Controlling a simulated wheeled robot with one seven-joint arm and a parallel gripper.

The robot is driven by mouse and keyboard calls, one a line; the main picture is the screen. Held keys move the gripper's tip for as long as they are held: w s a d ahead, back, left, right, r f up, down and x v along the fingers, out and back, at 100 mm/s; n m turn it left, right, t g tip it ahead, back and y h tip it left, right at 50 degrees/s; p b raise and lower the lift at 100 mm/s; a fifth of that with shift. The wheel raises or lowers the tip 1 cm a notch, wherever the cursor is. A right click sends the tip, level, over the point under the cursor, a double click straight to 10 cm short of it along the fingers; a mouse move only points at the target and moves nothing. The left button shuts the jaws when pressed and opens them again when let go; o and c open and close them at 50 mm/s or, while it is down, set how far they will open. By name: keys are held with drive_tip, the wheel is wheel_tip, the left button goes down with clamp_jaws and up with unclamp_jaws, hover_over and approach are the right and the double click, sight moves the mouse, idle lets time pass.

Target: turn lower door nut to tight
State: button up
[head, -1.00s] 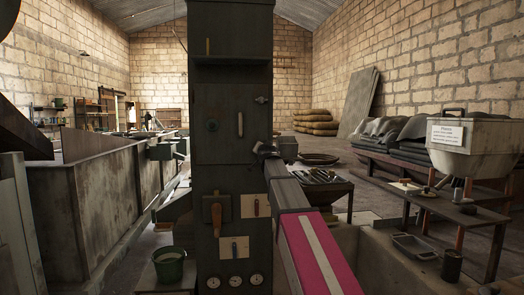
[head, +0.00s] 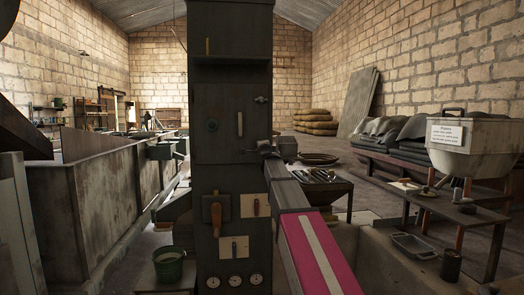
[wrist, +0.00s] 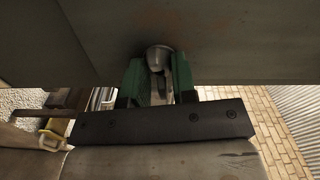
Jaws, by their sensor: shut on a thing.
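The dark cabinet (head: 228,172) stands upright in the middle of the head view, with a door (head: 222,135) on its front. The upper door nut (head: 262,99) shows at the door's right edge. My gripper (head: 264,147) is at the same edge lower down, and it hides the lower door nut in the head view. In the wrist view my gripper (wrist: 157,85) has its green fingers close on both sides of the metal lower door nut (wrist: 159,55). It is shut on the nut, against the cabinet face. The nut's exact angle is hard to tell.
Below the door are a wooden-handled lever (head: 216,214), small switch plates (head: 255,205) and several gauges (head: 235,281). A green bucket (head: 169,265) stands at lower left. A bench (head: 460,215) with a pale hopper (head: 470,145) is at right.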

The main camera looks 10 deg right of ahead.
drive_tip(key=shift+m, duration=0.9)
drive_tip(key=o, duration=0.9)
drive_tip(key=shift+s, duration=0.1)
drive_tip(key=s, duration=1)
drive_tip(key=shift+s, duration=0.35)
